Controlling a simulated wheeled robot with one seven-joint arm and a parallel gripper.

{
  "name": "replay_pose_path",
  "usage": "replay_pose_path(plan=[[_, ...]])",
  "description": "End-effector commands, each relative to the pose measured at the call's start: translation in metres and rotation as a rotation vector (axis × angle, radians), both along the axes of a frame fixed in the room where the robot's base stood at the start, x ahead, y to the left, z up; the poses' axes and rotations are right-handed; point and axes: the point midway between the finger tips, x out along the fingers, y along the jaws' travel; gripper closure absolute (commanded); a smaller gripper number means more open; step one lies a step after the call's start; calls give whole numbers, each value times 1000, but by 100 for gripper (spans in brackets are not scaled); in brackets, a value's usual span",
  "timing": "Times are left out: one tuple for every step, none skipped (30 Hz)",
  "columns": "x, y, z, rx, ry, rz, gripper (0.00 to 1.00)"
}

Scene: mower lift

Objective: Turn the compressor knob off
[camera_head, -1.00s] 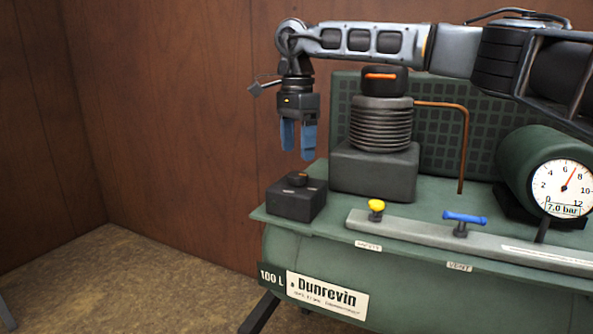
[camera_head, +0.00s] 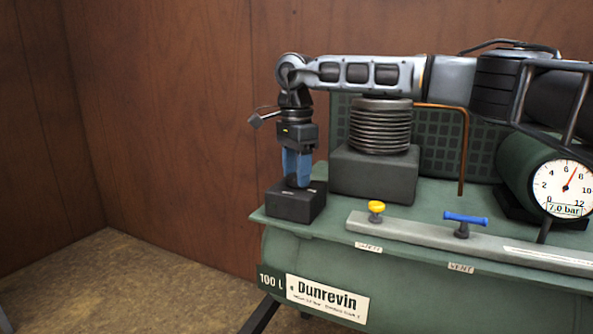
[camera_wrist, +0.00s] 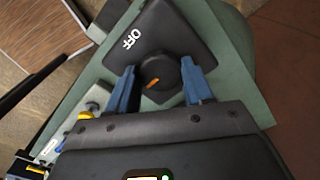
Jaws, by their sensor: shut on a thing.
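The compressor knob (camera_wrist: 158,74) is round and black with an orange mark, on a dark switch box (camera_head: 296,205) at the left end of the green compressor (camera_head: 400,250). The box top (camera_wrist: 165,32) carries the word OFF in the wrist view. My gripper (camera_head: 297,182) points straight down over the box. In the wrist view its blue fingers (camera_wrist: 158,84) stand on both sides of the knob and are shut on it. The knob's orange mark points toward my palm side, not at the OFF word. In the head view the fingers hide the knob.
A yellow safety knob (camera_head: 376,208) and a blue vent handle (camera_head: 464,220) stand on a grey rail to the right. A dark ribbed pump (camera_head: 380,128) stands behind, under my arm. A gauge (camera_head: 563,188) reads 7.0 bar. Wooden walls (camera_head: 180,120) stand behind.

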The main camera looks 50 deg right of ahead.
Motion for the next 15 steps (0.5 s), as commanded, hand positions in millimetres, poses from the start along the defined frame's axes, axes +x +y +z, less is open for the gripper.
replay_pose_path(plan=[[0,0,0,0,1,0,59],[0,0,0,0,1,0,62],[0,0,0,0,1,0,66],[0,0,0,0,1,0,68],[0,0,0,0,1,0,71],[0,0,0,0,1,0,75],[0,0,0,0,1,0,78],[0,0,0,0,1,0,79],[0,0,0,0,1,0,79],[0,0,0,0,1,-1,79],[0,0,0,0,1,-2,79],[0,0,0,0,1,-6,80],[0,0,1,0,1,-10,80],[0,0,1,0,2,-15,80],[0,0,1,0,2,-23,80]])
